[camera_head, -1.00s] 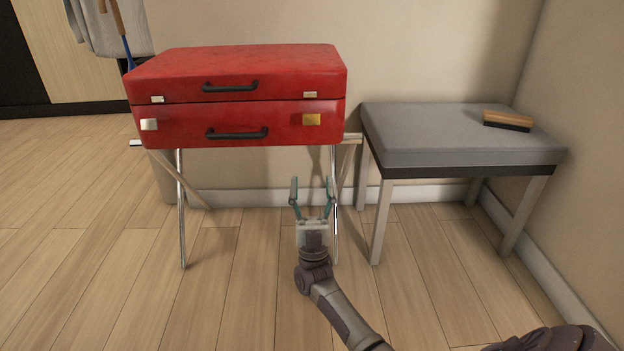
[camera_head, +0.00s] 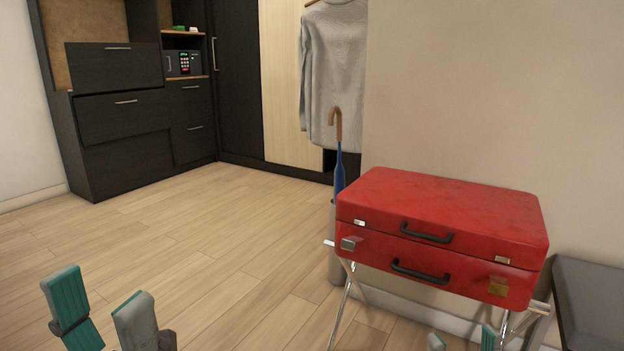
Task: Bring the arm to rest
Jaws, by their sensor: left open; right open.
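My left gripper (camera_head: 100,296) shows at the bottom left of the head view, with its teal-padded fingers apart and nothing between them. My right gripper (camera_head: 462,340) shows only by its fingertips at the bottom edge, in front of the suitcase stand. Its tips are apart, with nothing seen between them; the rest of it is below the picture. A red suitcase (camera_head: 450,205), closed, lies on a folding metal-legged stand (camera_head: 343,305) right of centre.
A grey bench (camera_head: 592,300) is cut off at the right edge. A blue umbrella (camera_head: 340,165) with a wooden handle stands behind the suitcase. A grey sweater (camera_head: 333,75) hangs above. Dark cabinets (camera_head: 120,120) with a small safe (camera_head: 184,63) stand at the back left. The wooden floor (camera_head: 200,235) between is clear.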

